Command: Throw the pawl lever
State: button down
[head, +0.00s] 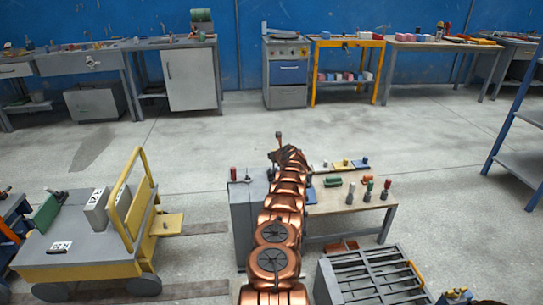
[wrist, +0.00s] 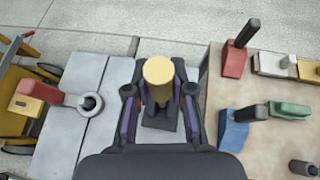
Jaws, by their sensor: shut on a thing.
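A lever with a round yellow top (wrist: 158,71) stands between the fingers of my gripper (wrist: 158,98) in the wrist view. The dark fingers are shut on it from both sides. It points up toward the camera, above a dark base on the grey cabinet top. No label shows which lever is the pawl lever. In the head view my copper arm reaches over the grey cabinet (head: 243,215) and hides most of the gripper and the held lever.
A red-handled lever (wrist: 40,90) with a round pivot lies left on the cabinet. Right, a bench (head: 383,222) carries red, blue and green levered blocks. A yellow-railed cart (head: 75,270) stands left; a slatted grey box (head: 370,277) is front right. Floor behind is clear.

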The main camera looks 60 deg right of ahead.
dwell(0.4)
jog(key=c, duration=1)
grip_release()
jog(key=shift+o, duration=0.2)
jog(key=v, duration=1.2)
